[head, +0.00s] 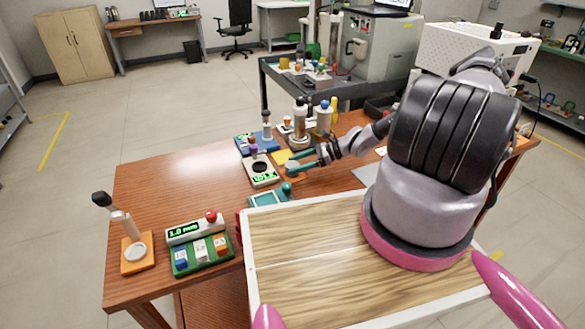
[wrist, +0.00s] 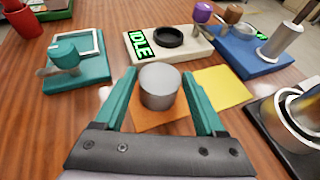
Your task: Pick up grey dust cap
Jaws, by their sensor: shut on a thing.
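The grey dust cap (wrist: 159,87) is a short grey cylinder with a flat top, upright between the teal fingers of my gripper (wrist: 159,77) in the wrist view. My gripper is shut on it. The cap is over an orange pad (wrist: 150,119); I cannot tell whether it touches the pad. In the head view, my gripper (head: 303,160) reaches in from the right over the far part of the wooden table. The cap (head: 291,165) is small there and partly hidden by the fingers.
A white device reading IDLE (wrist: 168,45) with a black ring stands just beyond. A teal fixture (wrist: 78,70) is on the left, a yellow pad (wrist: 222,86) and blue base (wrist: 248,52) on the right. A metal cylinder holder (wrist: 292,120) stands close on the right.

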